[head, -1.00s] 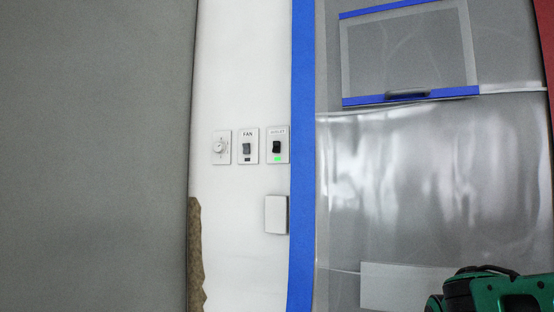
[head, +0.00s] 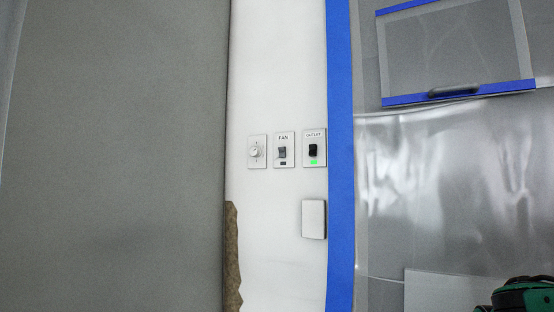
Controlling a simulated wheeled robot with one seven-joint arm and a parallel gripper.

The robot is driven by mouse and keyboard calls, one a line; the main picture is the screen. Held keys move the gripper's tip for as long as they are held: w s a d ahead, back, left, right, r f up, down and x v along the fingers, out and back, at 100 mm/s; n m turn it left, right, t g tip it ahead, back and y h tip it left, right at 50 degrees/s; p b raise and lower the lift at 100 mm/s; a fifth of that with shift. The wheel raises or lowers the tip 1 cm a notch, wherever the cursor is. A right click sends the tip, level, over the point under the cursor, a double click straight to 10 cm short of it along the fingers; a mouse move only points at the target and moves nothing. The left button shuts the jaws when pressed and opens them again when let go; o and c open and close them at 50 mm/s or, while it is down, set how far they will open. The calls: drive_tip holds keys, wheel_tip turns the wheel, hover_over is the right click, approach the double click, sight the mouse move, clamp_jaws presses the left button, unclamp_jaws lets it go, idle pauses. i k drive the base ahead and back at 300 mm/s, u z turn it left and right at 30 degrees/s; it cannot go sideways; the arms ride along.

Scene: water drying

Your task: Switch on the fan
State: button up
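The fan switch (head: 283,152) is a small dark rocker on a white plate labelled FAN, on the white wall strip in the head view. The little indicator below its rocker is dark. To its right is a similar plate, the outlet switch (head: 313,150), with a black rocker and a lit green indicator. To its left is a plate with a round white dial (head: 255,152). Part of my green and black arm shows at the bottom right corner, well away from the switches. My gripper's fingers are not visible.
A blank white box (head: 314,219) is mounted below the switches. Blue tape (head: 341,180) edges a clear plastic sheet (head: 450,190) on the right, with a blue-edged flap above. A large grey surface (head: 120,160) fills the left. Brown torn material (head: 232,255) shows at the wall's lower left edge.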

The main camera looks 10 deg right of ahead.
sight(282, 150)
drive_tip(key=u, duration=2.1)
drive_tip(key=k, duration=1.2)
drive_tip(key=z, duration=0.75)
drive_tip(key=i, duration=1)
